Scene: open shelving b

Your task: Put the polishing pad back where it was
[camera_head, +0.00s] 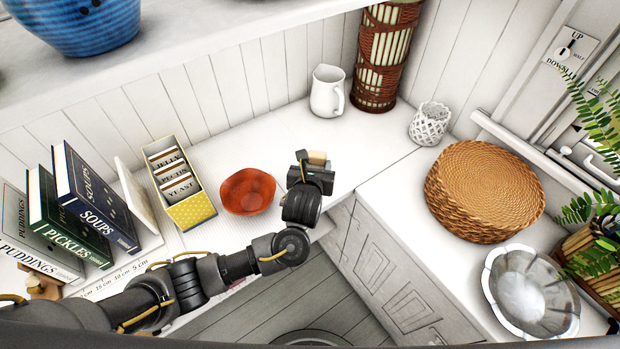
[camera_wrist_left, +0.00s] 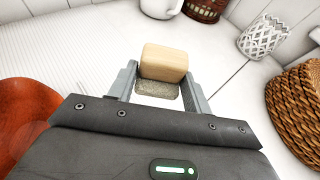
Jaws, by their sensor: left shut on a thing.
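The polishing pad (camera_wrist_left: 164,62) is a small block with a pale wooden top and a grey, rough underside. My left gripper (camera_wrist_left: 160,84) is shut on it, with one finger on each side. In the head view the pad (camera_head: 317,157) shows as a small tan piece at the tip of my left gripper (camera_head: 308,164). They are over the front part of the white counter (camera_head: 290,140), near its inner corner. The gap between pad and counter is hard to judge. My right gripper is not in view.
An orange bowl (camera_head: 247,191) and a yellow box of packets (camera_head: 190,209) stand left of the gripper. A white jug (camera_head: 327,91) and wicker lantern (camera_head: 386,60) stand behind. A white woven cup (camera_head: 430,123), wicker mats (camera_head: 485,190) and metal bowl (camera_head: 530,290) are right. Counter behind the gripper is clear.

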